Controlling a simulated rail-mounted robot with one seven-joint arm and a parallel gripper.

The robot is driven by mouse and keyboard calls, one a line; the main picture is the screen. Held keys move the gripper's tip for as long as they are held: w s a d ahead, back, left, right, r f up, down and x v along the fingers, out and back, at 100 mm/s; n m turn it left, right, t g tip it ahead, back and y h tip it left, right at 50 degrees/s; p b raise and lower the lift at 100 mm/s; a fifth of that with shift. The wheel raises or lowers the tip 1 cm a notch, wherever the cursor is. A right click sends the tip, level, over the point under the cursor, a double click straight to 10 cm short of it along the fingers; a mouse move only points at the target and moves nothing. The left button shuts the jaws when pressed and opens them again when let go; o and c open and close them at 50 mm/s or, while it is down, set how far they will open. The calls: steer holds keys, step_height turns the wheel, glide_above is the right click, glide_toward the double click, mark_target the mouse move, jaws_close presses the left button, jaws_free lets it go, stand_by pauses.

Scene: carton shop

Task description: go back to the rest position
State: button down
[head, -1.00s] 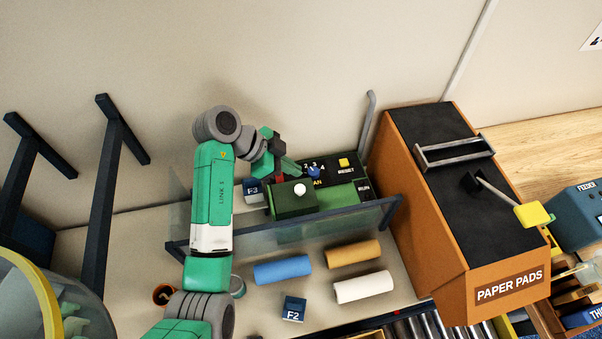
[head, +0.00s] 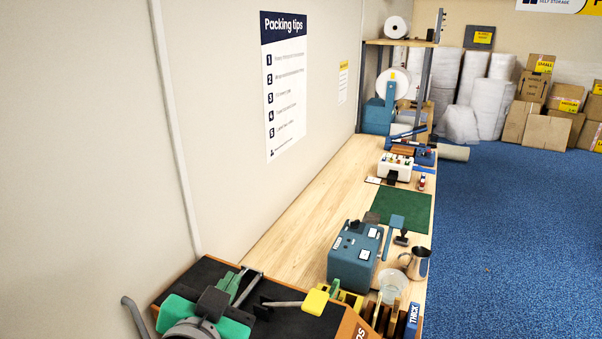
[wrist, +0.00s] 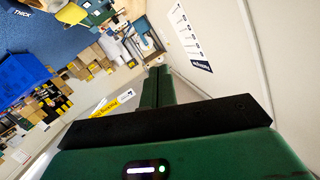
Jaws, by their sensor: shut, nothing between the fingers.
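My gripper (head: 236,285) shows at the bottom left of the head view, over the dark top of the orange paper pads machine (head: 292,319). In the wrist view the two green fingers of my gripper (wrist: 158,74) lie together, shut, with nothing between them. In that view the fingers point out into open air, with the wall and the far room behind them. Most of my arm is out of the head view.
A grey bent rod (head: 131,308) is at the left. Beyond is a wooden bench (head: 290,232) with a blue feeder box (head: 354,256). Blue floor (head: 510,240) is clear at the right.

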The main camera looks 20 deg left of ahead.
steer(key=s+d+r+t+h, duration=0.1)
steer(key=s+d+r+t, duration=0.2)
steer(key=d+r, duration=0.4)
steer(key=s+d+r+t+h, duration=0.1)
steer(key=s+d+r+t, duration=0.2)
steer(key=d+r, duration=0.5)
steer(key=s+d+r+n+t+h, duration=0.1)
steer(key=s+d+r+t, duration=0.2)
steer(key=d+r, duration=0.4)
steer(key=s+d, duration=0.1)
steer(key=d, duration=0.1)
steer(key=shift+d+r+t, duration=0.2)
steer(key=shift+d+t, duration=0.1)
steer(key=shift+t, duration=0.1)
